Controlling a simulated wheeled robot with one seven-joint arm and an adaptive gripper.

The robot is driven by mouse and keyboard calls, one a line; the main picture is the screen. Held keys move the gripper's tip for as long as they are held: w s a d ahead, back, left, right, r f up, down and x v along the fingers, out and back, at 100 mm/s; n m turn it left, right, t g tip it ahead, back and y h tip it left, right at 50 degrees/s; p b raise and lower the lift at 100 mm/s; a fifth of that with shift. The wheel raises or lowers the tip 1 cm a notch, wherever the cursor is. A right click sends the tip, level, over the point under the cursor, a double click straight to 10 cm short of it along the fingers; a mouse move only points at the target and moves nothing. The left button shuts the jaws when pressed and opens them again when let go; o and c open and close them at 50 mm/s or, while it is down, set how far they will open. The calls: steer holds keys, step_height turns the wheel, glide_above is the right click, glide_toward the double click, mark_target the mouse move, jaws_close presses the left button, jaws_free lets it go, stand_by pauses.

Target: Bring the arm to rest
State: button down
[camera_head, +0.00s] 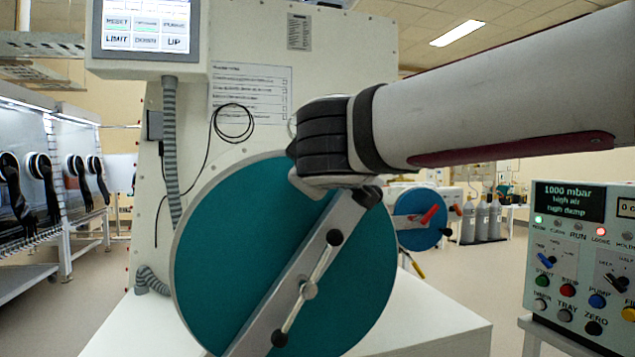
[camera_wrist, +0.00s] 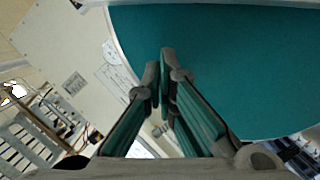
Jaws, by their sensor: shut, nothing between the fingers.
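My arm (camera_head: 500,95) reaches in from the right in the head view. Its dark-banded wrist end (camera_head: 325,140) is in front of the upper part of a large round teal door (camera_head: 225,255). My gripper (camera_wrist: 160,72) shows in the wrist view with its two fingers together and nothing between them. The teal door (camera_wrist: 225,60) fills the upper right of that view, beyond the fingertips. I cannot tell how wide the gap to it is. In the head view the fingers are mostly hidden by the wrist.
The door carries a diagonal grey bar and a handle (camera_head: 308,289) with dark knobs. A touch panel (camera_head: 146,28) hangs at upper left. A control box (camera_head: 580,265) stands at right. A smaller blue round door (camera_head: 418,222) is behind. Gloveboxes line the left, with open floor between.

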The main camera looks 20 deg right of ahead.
steer(key=v, duration=0.8)
steer(key=s+d+f+m+g, duration=0.1)
steer(key=s+d+f+g, duration=0.15)
steer(key=f, duration=0.25)
steer(key=s+d+f+m+g+h, duration=0.1)
steer(key=s+d+f+m+g, duration=0.1)
steer(key=s+d+f, duration=0.3)
steer(key=s+f+m+g, duration=0.1)
steer(key=s+f+g, duration=0.2)
steer(key=f, duration=0.3)
steer(key=s+a+f+m+g+y, duration=0.2)
steer(key=s+a+f+g, duration=0.1)
steer(key=s+f, duration=0.45)
steer(key=s+a+f+m+g+y, duration=0.1)
steer(key=s+a+f+g+y, duration=0.2)
steer(key=s+f, duration=0.45)
step_height(320, 180, up, 14)
steer(key=t+p, duration=0.2)
steer(key=p, duration=1.1)
steer(key=shift+s, duration=0.25)
